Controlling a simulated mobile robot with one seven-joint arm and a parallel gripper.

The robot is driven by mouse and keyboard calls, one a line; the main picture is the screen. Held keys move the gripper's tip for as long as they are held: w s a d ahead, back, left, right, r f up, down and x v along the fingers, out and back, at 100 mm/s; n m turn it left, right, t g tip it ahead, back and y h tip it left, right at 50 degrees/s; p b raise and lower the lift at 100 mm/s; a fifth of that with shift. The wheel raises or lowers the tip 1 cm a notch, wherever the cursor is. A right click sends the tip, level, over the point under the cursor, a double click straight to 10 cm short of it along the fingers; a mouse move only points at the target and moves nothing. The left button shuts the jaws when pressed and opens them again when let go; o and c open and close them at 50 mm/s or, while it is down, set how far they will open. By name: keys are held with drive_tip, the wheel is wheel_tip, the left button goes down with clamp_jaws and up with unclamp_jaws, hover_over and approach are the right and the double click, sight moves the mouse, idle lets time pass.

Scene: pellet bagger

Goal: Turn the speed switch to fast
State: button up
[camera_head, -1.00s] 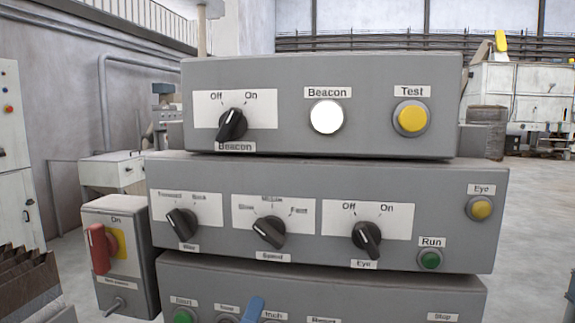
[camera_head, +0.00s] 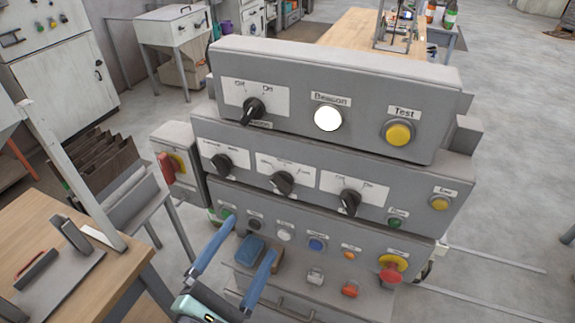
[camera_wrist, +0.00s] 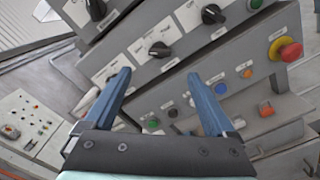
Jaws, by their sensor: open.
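The speed switch (camera_head: 281,183) is a black rotary knob on a white label plate in the middle of the second panel row. In the wrist view the speed switch (camera_wrist: 160,49) shows beyond and between my fingertips. I cannot tell for sure which label its pointer is on; the print is too small. My gripper (camera_head: 249,238) has two blue fingers, spread apart with nothing between them. In the head view the fingers stand before the lower panel row, below and left of the switch. The gripper also shows in the wrist view (camera_wrist: 159,73), apart from the knob.
The mode knob (camera_head: 222,163) and eye knob (camera_head: 349,203) flank the switch. The beacon knob (camera_head: 253,110) is above. Lower down are several buttons and a red emergency stop (camera_head: 390,274). A wooden table (camera_head: 120,265) stands at left. Open floor lies to the right.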

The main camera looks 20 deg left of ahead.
sight(280, 188)
drive_tip(key=w+p, duration=0.3)
drive_tip(key=w, duration=1)
drive_tip(key=shift+d, duration=0.15)
drive_tip(key=shift+s, duration=0.1)
drive_tip(key=shift+c, duration=0.3)
drive_tip(key=c, duration=1.3)
